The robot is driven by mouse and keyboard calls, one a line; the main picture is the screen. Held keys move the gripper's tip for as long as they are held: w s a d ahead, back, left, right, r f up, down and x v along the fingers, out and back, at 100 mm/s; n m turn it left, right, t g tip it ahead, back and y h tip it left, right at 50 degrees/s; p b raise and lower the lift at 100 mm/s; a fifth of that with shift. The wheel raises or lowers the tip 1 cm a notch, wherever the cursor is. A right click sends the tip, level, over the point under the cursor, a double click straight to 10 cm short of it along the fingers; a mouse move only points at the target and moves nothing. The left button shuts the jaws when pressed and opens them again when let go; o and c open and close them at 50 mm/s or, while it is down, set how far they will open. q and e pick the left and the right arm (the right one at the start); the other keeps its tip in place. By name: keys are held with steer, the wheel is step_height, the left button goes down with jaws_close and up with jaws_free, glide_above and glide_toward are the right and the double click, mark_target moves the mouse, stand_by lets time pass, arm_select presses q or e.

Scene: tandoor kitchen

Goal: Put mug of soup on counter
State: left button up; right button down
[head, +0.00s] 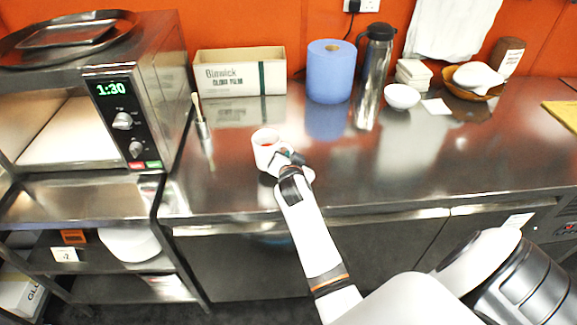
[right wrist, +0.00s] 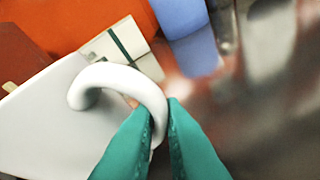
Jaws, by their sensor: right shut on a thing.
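A white mug (head: 266,146) with something reddish inside is at the left part of the steel counter (head: 400,160), near its front edge. It looks upright. I cannot tell whether its base touches the counter. My right gripper (head: 287,160) is at the mug's right side. In the right wrist view the green fingertips (right wrist: 160,112) are closed around the mug's white handle (right wrist: 120,78), and the mug's wall (right wrist: 40,120) fills the left. The left gripper is not in view.
A microwave (head: 125,110) with its door open stands left. Behind the mug are a carton (head: 240,75), a blue paper roll (head: 331,72), a steel flask (head: 374,75) and a white bowl (head: 402,96). A brush in a holder (head: 201,120) stands left of the mug. The counter's front right is clear.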

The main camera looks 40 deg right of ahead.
steer(key=shift+f, duration=1.55)
steer(key=c, duration=1.5)
jaws_free()
